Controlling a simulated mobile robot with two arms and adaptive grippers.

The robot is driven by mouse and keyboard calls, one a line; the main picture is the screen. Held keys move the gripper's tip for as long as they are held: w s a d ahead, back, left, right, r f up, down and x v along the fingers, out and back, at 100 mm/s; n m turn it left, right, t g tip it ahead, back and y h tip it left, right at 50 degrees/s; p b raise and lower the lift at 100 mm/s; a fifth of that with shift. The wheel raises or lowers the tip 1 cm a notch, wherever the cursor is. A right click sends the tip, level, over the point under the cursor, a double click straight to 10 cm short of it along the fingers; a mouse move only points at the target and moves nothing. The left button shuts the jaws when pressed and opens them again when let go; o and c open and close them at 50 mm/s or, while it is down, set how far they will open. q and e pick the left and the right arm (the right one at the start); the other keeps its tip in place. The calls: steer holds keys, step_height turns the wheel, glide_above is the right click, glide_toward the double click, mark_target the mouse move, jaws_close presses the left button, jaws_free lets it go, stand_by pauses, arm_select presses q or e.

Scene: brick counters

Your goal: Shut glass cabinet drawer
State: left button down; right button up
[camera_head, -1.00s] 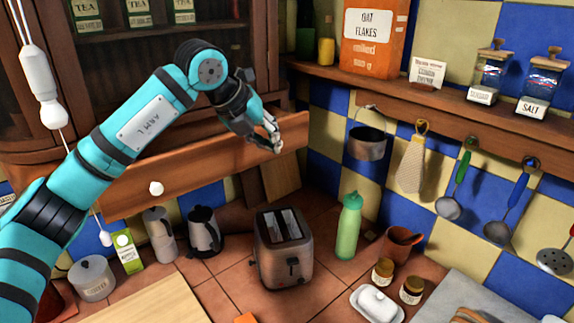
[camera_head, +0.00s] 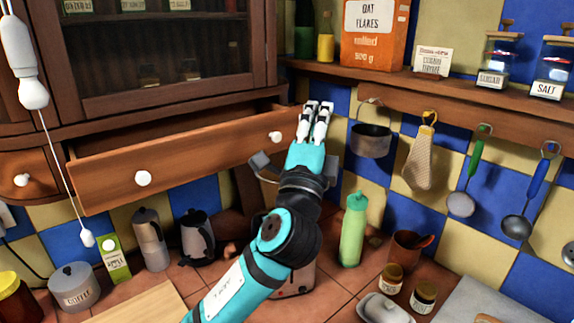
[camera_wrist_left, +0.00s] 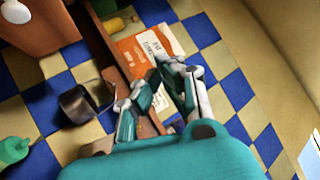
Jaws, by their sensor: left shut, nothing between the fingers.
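The glass cabinet (camera_head: 165,60) stands at the upper left in the head view, with dark panes. Its wide wooden drawer (camera_head: 200,160) is pulled out below the panes and has two white knobs. My left gripper (camera_head: 316,112) is shut and empty, pointing up just right of the drawer's right end. It appears apart from the drawer front. In the left wrist view, the gripper (camera_wrist_left: 166,70) points at the wall and shelf, while a drawer corner (camera_wrist_left: 40,28) with a white knob shows at the upper left. My right gripper is not in view.
A shelf (camera_head: 445,98) with oat flakes and jars runs along the right wall; a pan (camera_head: 370,140) and utensils hang below it. My arm partly hides the toaster (camera_head: 298,280).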

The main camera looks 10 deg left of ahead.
arm_select(q)
steer(key=a+f+n+g+y+b, duration=0.1)
steer(key=a+f+g+y, duration=0.15)
steer(key=f, duration=0.45)
steer(key=a+f+n+g+y, duration=0.1)
steer(key=f+g+y, duration=0.1)
steer(key=f+g, duration=0.35)
steer(key=w+a+f+t+p, duration=0.1)
steer(key=w+p, duration=0.1)
steer(key=w, duration=0.4)
steer(key=w+a+t+p, duration=0.1)
steer(key=w+a+p, duration=0.1)
steer(key=w, duration=0.5)
steer(key=shift+w+a+f, duration=0.2)
steer(key=shift+a+f, duration=0.1)
steer(key=shift+f, duration=0.05)
steer(key=shift+d, duration=0.1)
steer(key=w+a, duration=0.3)
steer(key=w+a+p, duration=0.1)
steer(key=w+a, duration=0.4)
steer(key=a, duration=0.2)
steer(key=shift+w+a, duration=0.1)
steer(key=shift+w, duration=0.3)
steer(key=shift+r, duration=0.15)
